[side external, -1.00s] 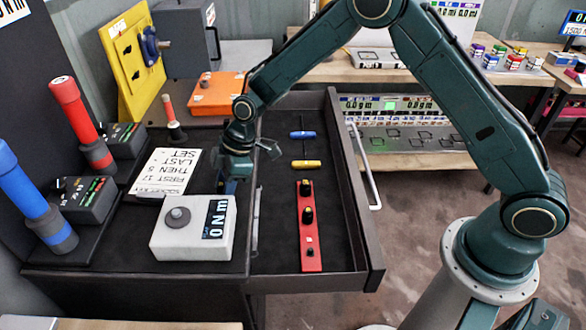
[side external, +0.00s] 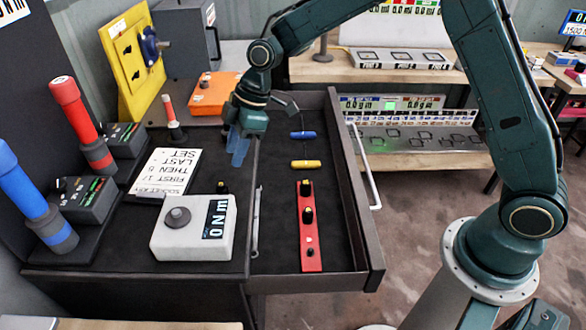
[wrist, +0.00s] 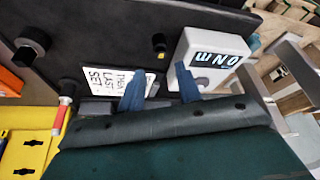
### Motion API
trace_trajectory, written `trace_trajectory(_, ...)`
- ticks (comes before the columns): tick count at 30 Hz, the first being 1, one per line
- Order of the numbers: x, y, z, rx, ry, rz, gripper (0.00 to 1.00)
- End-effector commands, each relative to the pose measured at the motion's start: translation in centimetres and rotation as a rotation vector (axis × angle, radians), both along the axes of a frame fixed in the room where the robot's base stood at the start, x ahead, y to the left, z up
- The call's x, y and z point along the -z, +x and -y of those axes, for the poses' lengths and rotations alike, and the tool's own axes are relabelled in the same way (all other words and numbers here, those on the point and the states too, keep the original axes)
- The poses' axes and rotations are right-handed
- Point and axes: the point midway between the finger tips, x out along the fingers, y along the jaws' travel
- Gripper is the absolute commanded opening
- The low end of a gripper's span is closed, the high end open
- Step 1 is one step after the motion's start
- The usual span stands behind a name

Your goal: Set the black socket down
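A small black socket (side external: 222,187) with a yellowish mark stands on the dark bench top, just behind the white torque tester (side external: 168,240) that reads 0 Nm. The socket also shows in the wrist view (wrist: 160,44), apart from the fingers. My gripper (side external: 237,150) is above the bench, up and slightly right of the socket. In the wrist view its two blue fingers (wrist: 160,90) are spread with nothing between them.
A white note card (side external: 167,172) lies left of the socket. Red (side external: 75,113) and blue (side external: 28,190) wrenches stand at left.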

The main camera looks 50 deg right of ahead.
Motion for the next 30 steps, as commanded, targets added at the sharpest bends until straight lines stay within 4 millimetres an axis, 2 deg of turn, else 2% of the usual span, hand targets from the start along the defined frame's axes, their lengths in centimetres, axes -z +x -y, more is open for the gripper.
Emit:
trace_trajectory(6,-1.4,-0.2,0.6,0.001,0.0,0.001,0.34)
trace_trajectory(24,-1.5,-0.2,0.6,0.001,0.0,0.001,0.34)
trace_trajectory(30,-2.5,-0.7,1.1,0.026,-0.005,0.003,0.34)
